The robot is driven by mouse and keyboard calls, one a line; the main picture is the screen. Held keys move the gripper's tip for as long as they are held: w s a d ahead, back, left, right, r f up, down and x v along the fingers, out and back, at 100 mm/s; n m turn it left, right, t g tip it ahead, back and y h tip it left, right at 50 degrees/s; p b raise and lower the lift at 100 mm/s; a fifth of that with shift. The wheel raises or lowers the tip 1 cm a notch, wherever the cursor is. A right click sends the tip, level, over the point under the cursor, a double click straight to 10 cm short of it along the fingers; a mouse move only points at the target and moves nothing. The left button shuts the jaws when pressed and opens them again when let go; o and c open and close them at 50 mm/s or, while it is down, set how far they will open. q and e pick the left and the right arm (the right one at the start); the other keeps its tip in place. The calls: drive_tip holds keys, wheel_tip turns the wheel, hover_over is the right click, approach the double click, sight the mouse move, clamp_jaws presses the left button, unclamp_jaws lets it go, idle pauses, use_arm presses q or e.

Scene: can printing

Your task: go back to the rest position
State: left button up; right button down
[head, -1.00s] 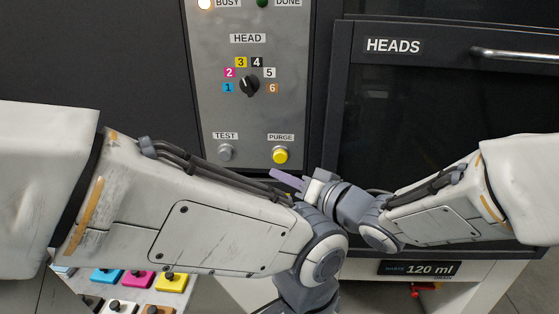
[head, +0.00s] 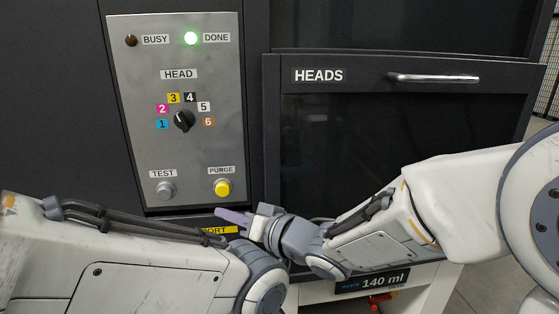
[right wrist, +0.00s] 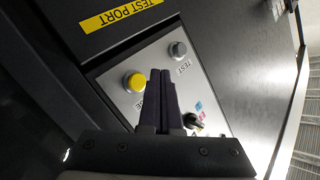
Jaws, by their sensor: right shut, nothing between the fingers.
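My right gripper (head: 232,216) is shut and empty, its purple fingers just below the yellow PURGE button (head: 222,187) in the head view. In the right wrist view the shut fingers (right wrist: 161,75) overlap the control panel beside the PURGE button (right wrist: 134,84); I cannot tell the gap to the panel. My left arm comes in low from the left and its wrist bends down out of the picture, so my left gripper is hidden.
The grey TEST button (head: 165,190) and HEAD knob (head: 184,120) are on the panel. The HEADS door (head: 400,120) with its bar handle (head: 433,78) is shut, behind my right arm. A waste display (head: 385,281) below reads 140 ml. A TEST PORT label (right wrist: 118,13) is near the panel.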

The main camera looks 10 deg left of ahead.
drive_tip(key=s+d+f+g+h+b, duration=0.1)
drive_tip(key=s+d+f+h+b, duration=0.35)
drive_tip(key=d+f+h, duration=0.65)
drive_tip(key=s+d+f+n+g, duration=0.1)
drive_tip(key=s+d+f+g, duration=0.1)
drive_tip(key=s, duration=0.4)
drive_tip(key=s+d+f+g+h, duration=0.1)
drive_tip(key=s+d+f+g, duration=0.1)
drive_tip(key=s+d, duration=0.3)
drive_tip(key=s+d+f+n+g+b, duration=0.1)
drive_tip(key=s+d+f+g, duration=0.2)
drive_tip(key=s, duration=0.3)
drive_tip(key=shift+s+d+f+n+h, duration=0.3)
drive_tip(key=shift+s+f+h, duration=0.1)
drive_tip(key=shift+f, duration=0.15)
